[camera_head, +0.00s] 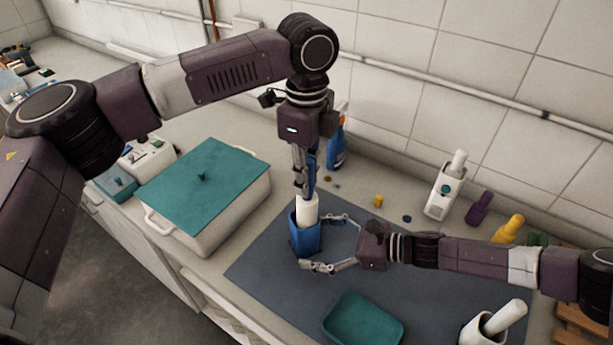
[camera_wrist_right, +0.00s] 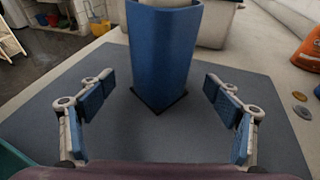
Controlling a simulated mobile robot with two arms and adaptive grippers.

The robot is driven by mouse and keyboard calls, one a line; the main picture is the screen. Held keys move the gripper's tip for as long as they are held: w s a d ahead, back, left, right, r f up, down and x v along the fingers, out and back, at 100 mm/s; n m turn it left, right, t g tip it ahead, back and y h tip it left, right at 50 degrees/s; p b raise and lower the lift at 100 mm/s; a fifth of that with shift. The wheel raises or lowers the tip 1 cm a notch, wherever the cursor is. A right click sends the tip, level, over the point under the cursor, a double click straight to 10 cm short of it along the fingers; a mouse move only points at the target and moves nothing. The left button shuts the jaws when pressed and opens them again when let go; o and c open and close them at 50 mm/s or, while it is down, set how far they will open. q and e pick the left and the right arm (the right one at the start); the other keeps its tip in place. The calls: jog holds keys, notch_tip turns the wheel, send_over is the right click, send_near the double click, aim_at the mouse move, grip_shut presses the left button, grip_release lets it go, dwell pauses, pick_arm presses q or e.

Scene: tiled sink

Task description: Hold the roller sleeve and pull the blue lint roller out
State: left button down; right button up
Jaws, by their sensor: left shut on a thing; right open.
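The blue roller sleeve (camera_head: 305,238) stands upright on the dark grey mat; its lower part also fills the middle of the right wrist view (camera_wrist_right: 163,50). The white roller head of the lint roller (camera_head: 307,208) sticks up out of the sleeve's top. My left gripper (camera_head: 306,188) points down from above and is shut on the lint roller, whose blue handle is mostly hidden by the fingers. My right gripper (camera_head: 325,243) is open, with one finger on each side of the sleeve; in the right wrist view a gap shows between each finger and the sleeve.
A teal-lidded white pot (camera_head: 205,190) stands to the left. A teal tray (camera_head: 362,322) lies on the mat (camera_head: 262,275) in front. A white cup with a pestle-like stick (camera_head: 480,332) is at lower right. Bottles and a white holder (camera_head: 440,198) line the wall at right.

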jog(key=v, duration=0.9)
jog(key=shift+d+r, duration=0.3)
jog(key=shift+r, duration=0.05)
pick_arm(q)
jog(key=shift+r+p, duration=0.35)
jog(key=shift+p, duration=0.1)
jog(key=shift+r+p, duration=2.9)
jog(key=shift+p, duration=0.85)
pick_arm(e)
jog(key=w+d+r+m+t, duration=0.1)
jog(key=w+d+r+m, duration=0.1)
jog(key=r, duration=0.8)
jog(key=w+d+r+m+t, duration=0.1)
jog(key=w+d+r+m, duration=0.2)
jog(key=r, duration=0.7)
jog(key=w+d+r+m+t, duration=0.1)
jog(key=w+d+r+m, duration=0.1)
jog(key=r, duration=0.9)
jog(key=w+m, duration=0.1)
jog(key=w, duration=0.1)
jog(key=shift+w+d+t, duration=0.2)
jog(key=shift+w+t, duration=0.1)
jog(key=shift+t, duration=0.1)
pick_arm(q)
jog(key=shift+f, duration=0.15)
pick_arm(e)
jog(key=shift+f, duration=0.15)
